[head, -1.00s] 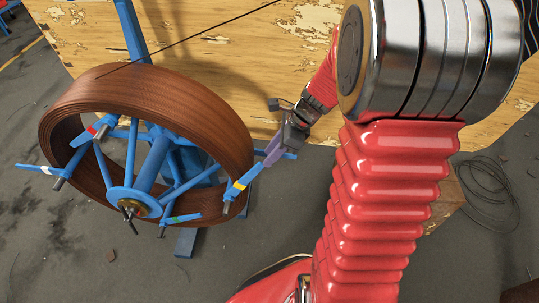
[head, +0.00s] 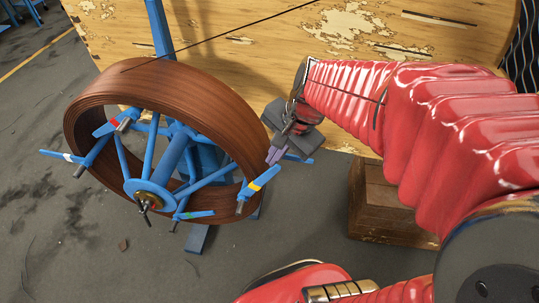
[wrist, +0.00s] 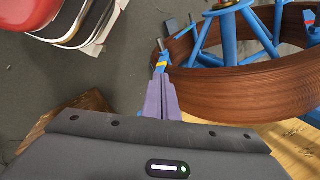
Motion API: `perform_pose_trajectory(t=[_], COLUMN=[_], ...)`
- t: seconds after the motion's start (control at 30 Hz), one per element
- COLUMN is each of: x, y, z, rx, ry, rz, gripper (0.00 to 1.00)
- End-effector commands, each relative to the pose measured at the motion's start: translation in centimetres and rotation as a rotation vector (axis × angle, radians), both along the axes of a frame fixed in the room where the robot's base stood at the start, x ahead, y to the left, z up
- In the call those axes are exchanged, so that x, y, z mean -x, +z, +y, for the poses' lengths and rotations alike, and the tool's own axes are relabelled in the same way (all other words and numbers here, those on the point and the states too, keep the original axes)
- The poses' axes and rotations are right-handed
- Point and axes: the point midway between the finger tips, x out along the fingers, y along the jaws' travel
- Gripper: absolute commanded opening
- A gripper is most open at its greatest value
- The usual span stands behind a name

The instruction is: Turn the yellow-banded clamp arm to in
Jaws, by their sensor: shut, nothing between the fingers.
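The yellow-banded clamp arm (head: 259,184) is a blue bar on the right side of the blue spoked reel. It slants up and outward across the rim of the brown coil (head: 170,85). In the wrist view the yellow-banded clamp arm (wrist: 162,62) lies just past the fingertips. My gripper (head: 273,157) has purple fingers, shut and empty, at the outer end of this arm. My gripper also shows in the wrist view (wrist: 160,82). I cannot tell whether the fingertips touch the bar.
Other clamp arms carry red (head: 114,124), white (head: 63,155) and green (head: 190,214) bands. A wooden block (head: 385,210) sits on the floor at right.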

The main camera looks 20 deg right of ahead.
Motion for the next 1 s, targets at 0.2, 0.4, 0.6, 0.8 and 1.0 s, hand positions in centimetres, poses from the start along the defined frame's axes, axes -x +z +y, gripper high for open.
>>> perform_pose_trajectory(t=[0.2,0.4,0.6,0.8,1.0], x=[2.8,5.3,7.5,8.7,8.8], y=[2.8,4.8,6.3,7.0,7.1], z=[1.6,2.6,3.0,3.1,3.0], rx=[0.168,0.327,0.485,0.574,0.585], ry=[0.308,0.580,0.823,0.950,0.966], rz=[-0.106,-0.193,-0.266,-0.301,-0.302], gripper=[0.00,0.00,0.00,0.00,0.00])
